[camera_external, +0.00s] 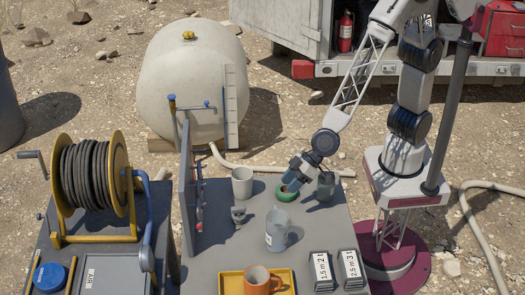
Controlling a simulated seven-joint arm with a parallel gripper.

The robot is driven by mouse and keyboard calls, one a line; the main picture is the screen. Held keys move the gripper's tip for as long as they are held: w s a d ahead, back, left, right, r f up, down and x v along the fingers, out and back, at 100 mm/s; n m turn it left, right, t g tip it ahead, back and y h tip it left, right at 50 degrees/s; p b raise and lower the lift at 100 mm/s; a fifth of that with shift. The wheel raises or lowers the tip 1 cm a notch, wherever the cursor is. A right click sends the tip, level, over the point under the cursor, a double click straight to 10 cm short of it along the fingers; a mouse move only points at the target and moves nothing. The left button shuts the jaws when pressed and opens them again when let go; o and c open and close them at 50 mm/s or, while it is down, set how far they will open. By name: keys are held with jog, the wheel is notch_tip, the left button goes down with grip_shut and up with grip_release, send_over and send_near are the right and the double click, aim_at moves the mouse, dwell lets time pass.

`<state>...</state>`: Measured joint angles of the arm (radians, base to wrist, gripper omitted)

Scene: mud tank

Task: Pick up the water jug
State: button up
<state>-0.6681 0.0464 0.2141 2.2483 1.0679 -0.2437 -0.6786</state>
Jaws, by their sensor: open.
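A pale grey jug (275,230), which looks like the water jug, stands upright on the grey table with its handle to the right. My gripper (287,183) is at the end of the arm, tilted down and to the left, behind the jug and apart from it. Its jaws are open and appear empty, just above or beside a green ring-shaped roll (285,193). From this view I cannot tell whether the gripper touches the roll.
A light grey cup (242,182) and a small metal fitting (238,215) stand left. A darker grey mug (326,185) stands right of the gripper. In front are a yellow tray (228,284), an orange mug (258,280) and two labelled blocks (320,270). An upright panel (188,190) bounds the left.

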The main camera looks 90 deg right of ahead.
aim_at(276, 213)
jog(key=shift+h, duration=0.5)
jog(key=a+f, duration=0.1)
jog(key=f, duration=0.1)
jog(key=a+f, duration=0.1)
jog(key=a, duration=0.1)
jog(key=shift+s+a+f, duration=0.15)
jog(key=shift+a+f, duration=0.1)
jog(key=shift+f, duration=0.15)
jog(key=shift+x, duration=1.3)
jog(key=shift+x, duration=2.6)
jog(key=shift+r, duration=0.15)
grip_shut()
